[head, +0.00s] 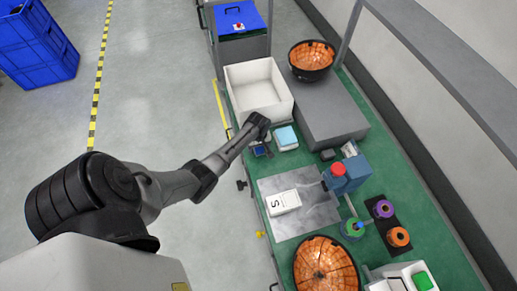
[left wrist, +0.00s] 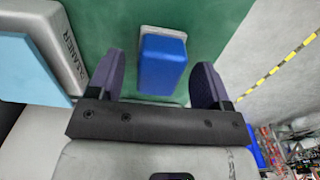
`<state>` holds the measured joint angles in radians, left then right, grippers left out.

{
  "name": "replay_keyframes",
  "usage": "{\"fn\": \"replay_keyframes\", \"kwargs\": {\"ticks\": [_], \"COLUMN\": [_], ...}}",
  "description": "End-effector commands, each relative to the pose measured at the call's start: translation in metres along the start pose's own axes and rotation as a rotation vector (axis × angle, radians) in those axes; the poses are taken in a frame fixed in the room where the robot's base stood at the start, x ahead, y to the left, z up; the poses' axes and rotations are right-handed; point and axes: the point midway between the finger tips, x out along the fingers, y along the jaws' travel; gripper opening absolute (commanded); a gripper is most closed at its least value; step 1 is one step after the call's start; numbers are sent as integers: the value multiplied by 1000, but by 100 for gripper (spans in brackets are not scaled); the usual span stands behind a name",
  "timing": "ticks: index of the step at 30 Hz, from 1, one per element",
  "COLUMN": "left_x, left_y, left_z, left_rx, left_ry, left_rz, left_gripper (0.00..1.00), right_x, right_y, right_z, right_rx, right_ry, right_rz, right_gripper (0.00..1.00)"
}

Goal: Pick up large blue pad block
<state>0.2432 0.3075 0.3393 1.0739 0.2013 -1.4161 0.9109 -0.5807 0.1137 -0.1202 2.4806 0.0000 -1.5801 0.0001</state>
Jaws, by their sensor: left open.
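A blue block (left wrist: 162,66) with rounded edges sits on a pale base on the green bench top. It shows between the two dark fingers of my left gripper (left wrist: 158,75), which is open, with a gap on both sides. In the head view the left gripper (head: 262,144) is over the near edge of the bench, in front of the white bin. A small part of the blue block (head: 259,151) shows there just below the gripper; the rest is hidden. I cannot tell the height of the fingers over the block. My right gripper is not in view.
A light-blue pad (head: 286,136) on a pale lettered holder (left wrist: 58,45) lies close beside the block. A white bin (head: 262,117) stands behind the gripper. A grey plate (head: 318,214) with a white device, a blue machine (head: 352,174) and orange-lined bowls (head: 312,57) occupy the bench.

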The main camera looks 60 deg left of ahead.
Motion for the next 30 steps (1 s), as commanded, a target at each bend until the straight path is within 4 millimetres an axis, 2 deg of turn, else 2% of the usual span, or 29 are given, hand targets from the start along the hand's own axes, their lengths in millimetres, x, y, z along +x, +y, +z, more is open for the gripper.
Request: {"fn": "replay_keyframes", "kwargs": {"ticks": [10, 27, 30], "left_x": [6, 6, 6], "left_y": [0, 0, 0], "left_z": [0, 0, -1], "left_rx": [0, 0, 0], "left_ry": [2, 2, 2], "left_rz": [1, 1, 1], "left_gripper": [72, 19, 18], "right_x": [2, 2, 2], "right_y": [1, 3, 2], "right_z": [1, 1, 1], "right_rx": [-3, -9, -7], "right_ry": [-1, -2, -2], "right_rz": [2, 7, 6], "right_gripper": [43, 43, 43]}}
